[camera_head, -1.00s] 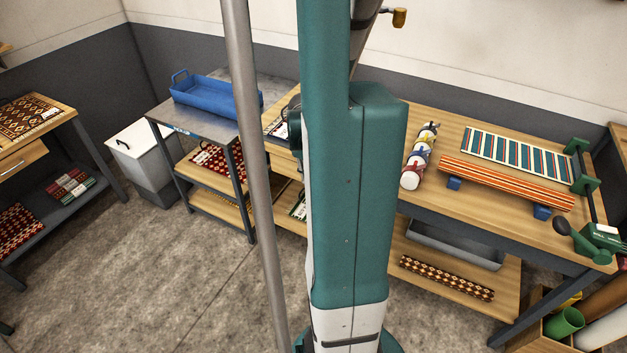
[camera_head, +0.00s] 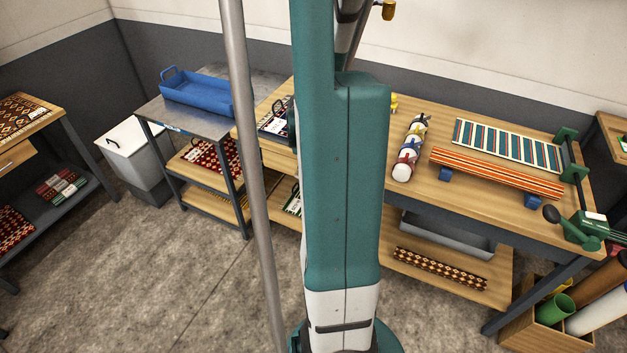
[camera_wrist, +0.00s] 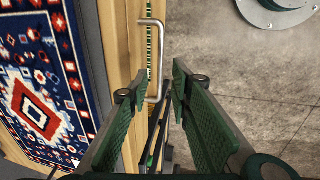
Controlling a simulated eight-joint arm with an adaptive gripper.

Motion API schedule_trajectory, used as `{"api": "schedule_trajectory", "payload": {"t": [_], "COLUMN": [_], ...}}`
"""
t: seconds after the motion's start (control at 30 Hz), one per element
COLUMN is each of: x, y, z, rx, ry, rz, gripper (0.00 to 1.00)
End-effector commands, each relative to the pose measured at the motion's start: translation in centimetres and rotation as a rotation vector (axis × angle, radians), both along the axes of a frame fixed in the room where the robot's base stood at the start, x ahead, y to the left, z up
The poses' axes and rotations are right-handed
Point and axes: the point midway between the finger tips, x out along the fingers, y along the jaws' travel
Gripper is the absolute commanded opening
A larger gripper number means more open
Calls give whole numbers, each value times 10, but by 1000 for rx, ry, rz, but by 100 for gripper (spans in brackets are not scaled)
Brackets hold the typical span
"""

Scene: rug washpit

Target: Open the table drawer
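The wooden workbench (camera_head: 415,112) stands against the back wall. Part of its drawer front (camera_head: 279,158) shows left of my green arm in the head view; the arm hides the rest. In the wrist view the drawer's pale wood front (camera_wrist: 122,45) runs up and down the picture, with a silver bar handle (camera_wrist: 160,45) standing out from it. My gripper (camera_wrist: 160,80) is open, its two green fingers apart. The lower end of the handle shows in the gap between the fingertips. I cannot tell whether a finger touches it. The drawer looks closed.
A patterned rug (camera_wrist: 40,85) lies on the bench top beside the gripper. Clear concrete floor (camera_wrist: 225,75) lies to the right in the wrist view. A metal table with a blue tray (camera_head: 197,97) stands left of the bench. Rolls (camera_head: 406,158) lie on the bench.

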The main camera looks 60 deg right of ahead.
Motion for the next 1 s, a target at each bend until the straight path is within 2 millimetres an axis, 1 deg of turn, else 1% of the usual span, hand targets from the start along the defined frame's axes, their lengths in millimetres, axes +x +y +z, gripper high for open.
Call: {"api": "schedule_trajectory", "payload": {"t": [0.4, 0.6, 0.8, 1.0], "x": [0, 0, 0, 0], "y": [-8, -11, -13, -13], "z": [-41, -57, -66, -67], "rx": [0, 0, 0, 0], "ry": [0, 0, 0, 0], "rz": [0, 0, 0, 0], "gripper": [22, 22, 22, 22]}}
